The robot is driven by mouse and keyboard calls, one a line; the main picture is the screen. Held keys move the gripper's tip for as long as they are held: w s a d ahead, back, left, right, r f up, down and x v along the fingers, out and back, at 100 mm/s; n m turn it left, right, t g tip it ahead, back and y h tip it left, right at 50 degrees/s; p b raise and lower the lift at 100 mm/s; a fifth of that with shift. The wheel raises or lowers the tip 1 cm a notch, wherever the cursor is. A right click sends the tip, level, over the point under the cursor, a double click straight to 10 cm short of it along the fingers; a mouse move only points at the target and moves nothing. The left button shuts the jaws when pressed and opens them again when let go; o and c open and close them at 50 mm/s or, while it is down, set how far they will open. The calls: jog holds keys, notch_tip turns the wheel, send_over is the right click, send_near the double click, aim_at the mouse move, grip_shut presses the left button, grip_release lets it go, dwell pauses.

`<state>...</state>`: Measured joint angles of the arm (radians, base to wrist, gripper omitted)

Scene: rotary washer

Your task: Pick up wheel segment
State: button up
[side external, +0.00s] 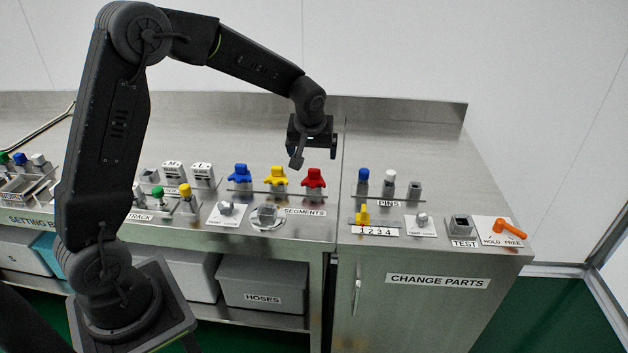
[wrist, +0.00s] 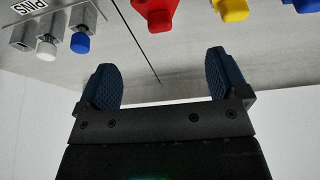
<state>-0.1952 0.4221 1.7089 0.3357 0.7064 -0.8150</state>
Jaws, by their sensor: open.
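Three wheel segments stand in a row behind the SEGMENTS label: a blue segment (side external: 240,174), a yellow segment (side external: 276,176) and a red segment (side external: 314,178). In the wrist view the red segment (wrist: 157,12), yellow segment (wrist: 231,9) and blue segment (wrist: 304,5) show at the top edge, partly cut off. My gripper (side external: 298,160) is above and behind the row, near the yellow and red segments in the side view. In the wrist view my gripper (wrist: 165,80) is open, with its two fingers wide apart and nothing between them.
Pins (side external: 389,184) stand right of the segments, with an orange HOLD/FREE lever (side external: 509,227) at the far right. Setting blocks and track parts (side external: 186,200) stand to the left. A round silver fixture (side external: 267,214) is in front of the segments. The steel bench behind is clear.

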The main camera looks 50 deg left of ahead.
aim_at(314, 170)
jog(key=x, duration=1.1)
jog(key=shift+f, duration=0.15)
jog(key=shift+c, duration=0.4)
jog(key=shift+d, duration=0.1)
jog(key=c, duration=0.9)
